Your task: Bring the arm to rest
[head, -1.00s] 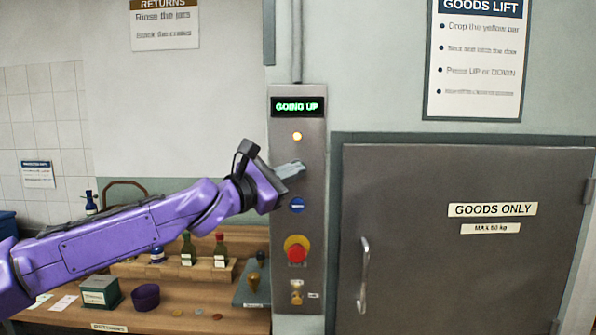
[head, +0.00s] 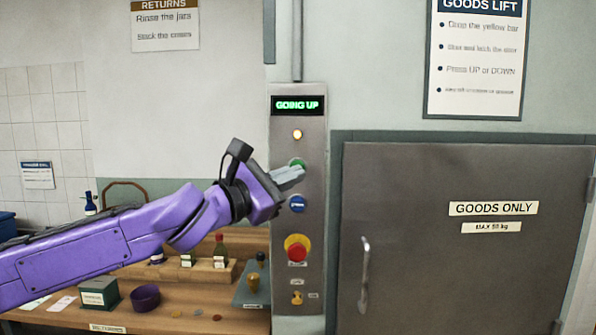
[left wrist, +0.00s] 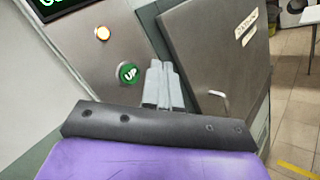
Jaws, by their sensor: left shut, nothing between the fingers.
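My left gripper (head: 290,177) is shut and empty, in front of the goods lift control panel (head: 312,235). Its fingertips are just below the green UP button (head: 297,163), which is partly covered in the head view. In the left wrist view, the shut fingers (left wrist: 161,84) point toward the panel and the UP button (left wrist: 128,72) shows clear beside them. Whether the fingertips touch the panel, I cannot tell. The display (head: 298,105) reads GOING UP and the lamp (head: 297,134) below it is lit. My right gripper is not in view.
The closed grey lift door (head: 435,270) with its handle (head: 364,275) stands to the right. A blue button (head: 297,203) and a red stop button (head: 297,251) are lower on the panel. A wooden bench (head: 190,318) with bottles, a purple bowl (head: 145,297) and a green box (head: 99,292) lies below my arm.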

